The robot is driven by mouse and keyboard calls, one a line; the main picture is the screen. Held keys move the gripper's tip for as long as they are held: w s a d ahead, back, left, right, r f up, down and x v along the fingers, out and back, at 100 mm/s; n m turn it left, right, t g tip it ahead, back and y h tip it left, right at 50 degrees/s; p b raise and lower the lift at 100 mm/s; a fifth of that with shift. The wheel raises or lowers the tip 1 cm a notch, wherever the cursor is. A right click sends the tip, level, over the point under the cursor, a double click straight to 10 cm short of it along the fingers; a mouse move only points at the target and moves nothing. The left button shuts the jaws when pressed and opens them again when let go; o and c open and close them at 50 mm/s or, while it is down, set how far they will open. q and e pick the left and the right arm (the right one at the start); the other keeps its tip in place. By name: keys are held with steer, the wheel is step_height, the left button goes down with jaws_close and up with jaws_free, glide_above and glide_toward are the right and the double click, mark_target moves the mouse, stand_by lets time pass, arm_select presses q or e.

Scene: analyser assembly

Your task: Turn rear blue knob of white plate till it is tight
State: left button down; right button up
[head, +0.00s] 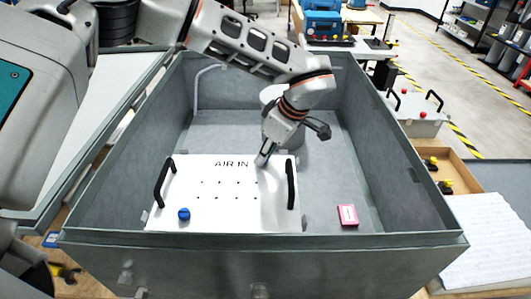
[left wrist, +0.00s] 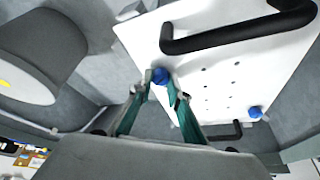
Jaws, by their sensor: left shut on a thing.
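The white plate (head: 223,205), marked AIR IN, lies in the grey bin with a black handle at each side. My left gripper (head: 264,157) reaches down to its rear edge. In the left wrist view the rear blue knob (left wrist: 160,76) sits between the fingertips of my left gripper (left wrist: 163,82), which is shut on it. The gripper hides this knob in the head view. The other blue knob (head: 184,214) is at the plate's front left corner, and it also shows in the left wrist view (left wrist: 255,112). My right gripper is not in view.
Grey bin walls (head: 400,165) surround the plate. A pink box (head: 347,215) lies on the bin floor right of the plate. A light grey cylinder (head: 272,94) stands behind the gripper. The right handle (head: 290,184) rises close to the gripper. The bin floor on the right is mostly free.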

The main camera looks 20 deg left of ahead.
arm_select(q)
steer(key=m, duration=0.2)
steer(key=m+t, duration=0.1)
steer(key=m, duration=0.1)
steer(key=m+t+h, duration=0.1)
steer(key=m, duration=0.1)
steer(key=shift+a+r, duration=0.1)
steer(key=shift+r, duration=0.2)
steer(key=m+h, duration=0.1)
steer(key=m, duration=0.2)
steer(key=m+t+h, duration=0.1)
steer(key=m, duration=0.2)
steer(key=shift+a, duration=0.15)
steer(key=m+h, duration=0.2)
steer(key=m, duration=0.4)
steer(key=shift+a, duration=0.15)
steer(key=m+h, duration=0.1)
steer(key=m, duration=0.1)
steer(key=m+h, duration=0.1)
steer(key=m, duration=0.2)
steer(key=shift+w+a+m+g, duration=0.1)
steer(key=shift+w+m+g, duration=0.05)
steer(key=shift+m+g, duration=0.2)
steer(key=c, duration=1.9)
jaws_free()
steer(key=shift+s+f, duration=0.1)
steer(key=shift+s, duration=0.1)
